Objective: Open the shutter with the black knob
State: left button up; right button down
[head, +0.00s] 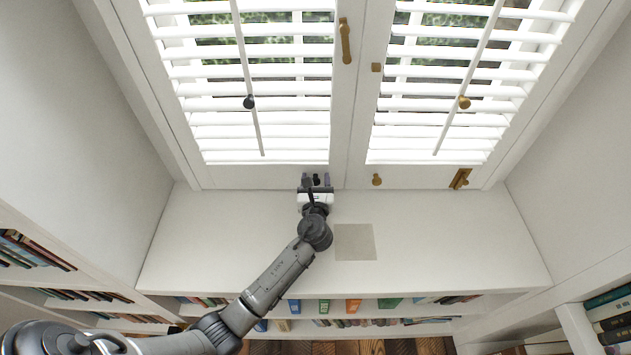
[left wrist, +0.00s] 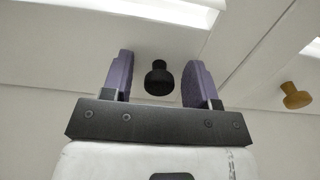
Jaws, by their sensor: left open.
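The left shutter (head: 262,175) is a white louvred panel and looks shut. A small black knob (head: 316,179) sits on its bottom rail near the inner edge. The black knob also shows in the left wrist view (left wrist: 159,80), between the two purple fingers and apart from both. My left gripper (head: 315,181) is open, with one finger on each side of this knob. How deep the knob sits between the fingers is hard to tell. Another black knob (head: 249,102) is on the left shutter's tilt rod. My right gripper is not in view.
The right shutter has a brass knob (head: 376,180), a brass latch (head: 460,178) and a brass tilt-rod knob (head: 464,102). A brass handle (head: 345,42) is on the middle stile. The white sill (head: 450,240) below holds only a flat beige square (head: 354,242). Bookshelves stand below and beside it.

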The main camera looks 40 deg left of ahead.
pick_arm(q)
grip_shut()
dwell(0.6)
